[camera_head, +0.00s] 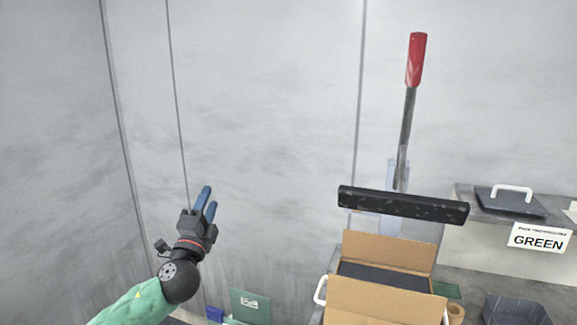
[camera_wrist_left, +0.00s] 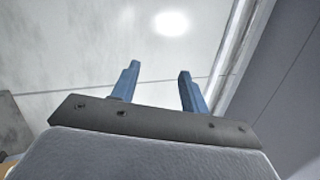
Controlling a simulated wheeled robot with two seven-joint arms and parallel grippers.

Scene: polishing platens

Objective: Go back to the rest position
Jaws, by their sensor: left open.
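My left gripper (camera_head: 208,199) is raised in front of the grey wall, left of the middle in the head view. Its two blue fingers point up and stand apart, with nothing between them. The left wrist view also shows the two fingers of this gripper (camera_wrist_left: 158,85) spread and empty, against a pale surface with a bright spot of light. My right gripper is in neither view.
An open cardboard box (camera_head: 384,302) with dark contents stands at lower right. A black bar (camera_head: 403,205) and a red-handled lever (camera_head: 416,62) rise behind it. A bench with a GREEN sign (camera_head: 540,239) and a dark handled plate (camera_head: 510,204) is farther right. A green box (camera_head: 250,306) sits low.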

